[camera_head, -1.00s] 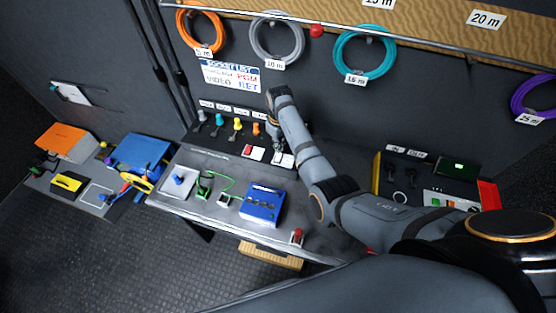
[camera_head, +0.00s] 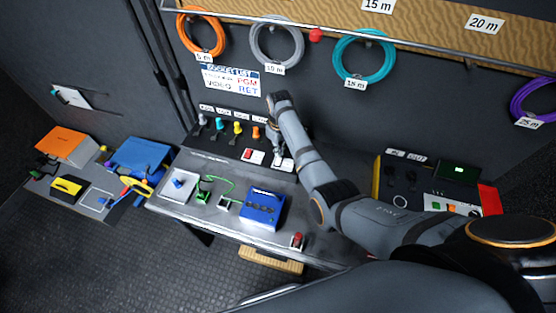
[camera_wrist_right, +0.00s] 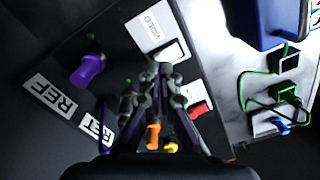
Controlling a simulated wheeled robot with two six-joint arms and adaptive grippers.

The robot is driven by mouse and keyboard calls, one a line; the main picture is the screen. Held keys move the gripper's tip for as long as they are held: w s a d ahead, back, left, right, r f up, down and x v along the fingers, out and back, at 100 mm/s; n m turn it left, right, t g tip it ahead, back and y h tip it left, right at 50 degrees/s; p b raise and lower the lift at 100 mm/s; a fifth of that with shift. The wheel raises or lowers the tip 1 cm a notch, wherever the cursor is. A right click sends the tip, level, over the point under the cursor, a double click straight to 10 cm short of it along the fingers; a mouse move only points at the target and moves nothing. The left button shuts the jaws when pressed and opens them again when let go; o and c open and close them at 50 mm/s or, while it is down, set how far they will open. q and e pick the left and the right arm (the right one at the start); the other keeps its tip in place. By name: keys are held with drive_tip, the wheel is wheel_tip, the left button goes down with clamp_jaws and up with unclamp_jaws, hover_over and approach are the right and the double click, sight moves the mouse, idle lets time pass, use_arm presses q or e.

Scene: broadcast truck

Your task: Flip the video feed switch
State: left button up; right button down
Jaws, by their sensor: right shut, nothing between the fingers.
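The video feed switch, a white rocker (camera_wrist_right: 173,52), is beside a white "VIDEO" label (camera_wrist_right: 152,25) in the right wrist view. In the head view the white switch (camera_head: 286,164) is at the right end of the dark socket panel. My right gripper (camera_wrist_right: 165,72) is shut and empty, its fingertips at the near edge of the white switch. I cannot tell whether they touch it. In the head view the right gripper (camera_head: 278,154) hangs just over the switch and partly hides it. My left gripper is not in view.
A red switch (camera_head: 253,156) sits left of the white one and also shows in the right wrist view (camera_wrist_right: 200,108). Several coloured plugs (camera_head: 237,128) stand in the panel. A blue box (camera_head: 262,207) and green cable lie on the bench in front.

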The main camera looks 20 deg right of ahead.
drive_tip(key=shift+f+b, duration=0.6)
drive_tip(key=shift+f, duration=0.45)
idle(0.8)
wheel_tip(320, 180, up, 7)
drive_tip(key=p, duration=0.8)
drive_tip(key=shift+r, duration=0.1)
idle(0.3)
